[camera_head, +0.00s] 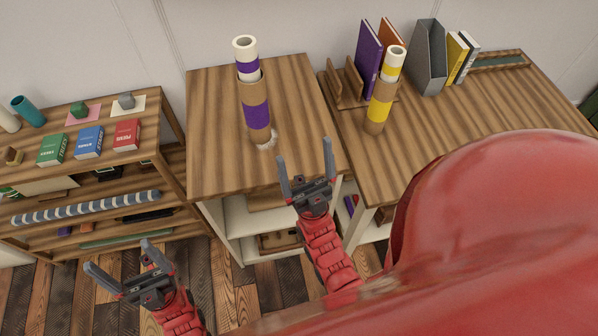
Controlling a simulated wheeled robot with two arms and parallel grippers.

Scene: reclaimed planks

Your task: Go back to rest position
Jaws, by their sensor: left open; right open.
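My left gripper (118,261) is open and empty at the lower left, over the plank floor in front of the low shelf. My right gripper (304,158) is open and empty, in front of the middle table's right front edge. A cardboard tube with a purple band (257,114) stands on the middle table, with a white roll (245,49) with a purple band in its top. A cardboard tube with a yellow band (379,109) stands on the right table, with a white and yellow roll (393,62) in its top. Both grippers are apart from the tubes.
The middle table (215,129) and right table (470,110) have bare wooden tops around the tubes. A low shelf (150,118) at left holds boxes and a striped roll (85,207). Books (368,55) and a grey file holder (428,58) stand at the back right. My red body covers the lower right.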

